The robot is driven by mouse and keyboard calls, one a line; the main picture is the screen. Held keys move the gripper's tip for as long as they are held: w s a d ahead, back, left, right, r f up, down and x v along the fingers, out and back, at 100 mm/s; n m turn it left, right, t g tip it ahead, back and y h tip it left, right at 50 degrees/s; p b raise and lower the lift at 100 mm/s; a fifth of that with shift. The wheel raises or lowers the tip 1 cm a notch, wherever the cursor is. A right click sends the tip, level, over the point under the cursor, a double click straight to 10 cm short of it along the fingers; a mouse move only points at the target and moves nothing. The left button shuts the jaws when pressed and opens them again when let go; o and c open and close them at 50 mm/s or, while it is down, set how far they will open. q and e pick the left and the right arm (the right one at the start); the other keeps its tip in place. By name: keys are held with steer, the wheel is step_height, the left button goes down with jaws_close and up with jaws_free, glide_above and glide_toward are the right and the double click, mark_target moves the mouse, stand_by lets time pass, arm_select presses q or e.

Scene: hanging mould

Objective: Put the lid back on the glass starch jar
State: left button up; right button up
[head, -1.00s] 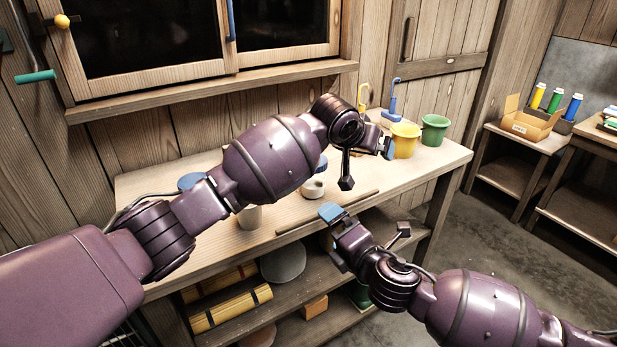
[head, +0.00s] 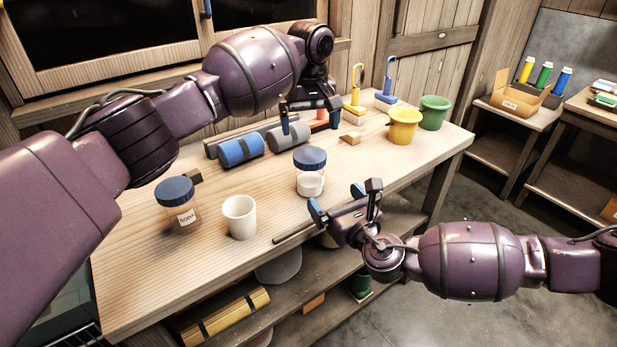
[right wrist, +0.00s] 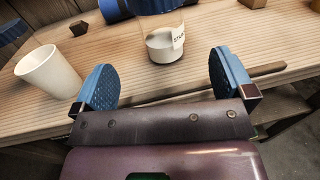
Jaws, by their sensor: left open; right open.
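The glass starch jar (head: 310,184) stands upright on the bench with white contents; the right wrist view shows its partly visible label and clear wall (right wrist: 160,44). A blue lid (head: 309,157) shows at its top, and also at the upper edge of the right wrist view (right wrist: 155,5); I cannot tell how firmly it sits. My right gripper (head: 337,201) is open and empty at the bench's front edge, its blue fingers (right wrist: 163,82) on either side of the jar's line, short of it. My left gripper (head: 309,117) is open, above the rolls behind the jar.
A soda jar with a blue lid (head: 174,190) and a white cup (head: 239,217) stand to the left. Blue (head: 240,151) and grey rolls lie behind. A wooden stick lies along the front edge. Yellow (head: 404,126) and green (head: 433,112) buckets stand right.

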mark_target(317, 177)
steer(key=shift+w, duration=0.1)
steer(key=x, duration=1)
steer(key=shift+w+a, duration=0.15)
steer(key=shift+w, duration=0.15)
steer(key=c, duration=1.8)
arm_select(q)
steer(key=shift+f, duration=4)
steer(key=shift+c, duration=0.3)
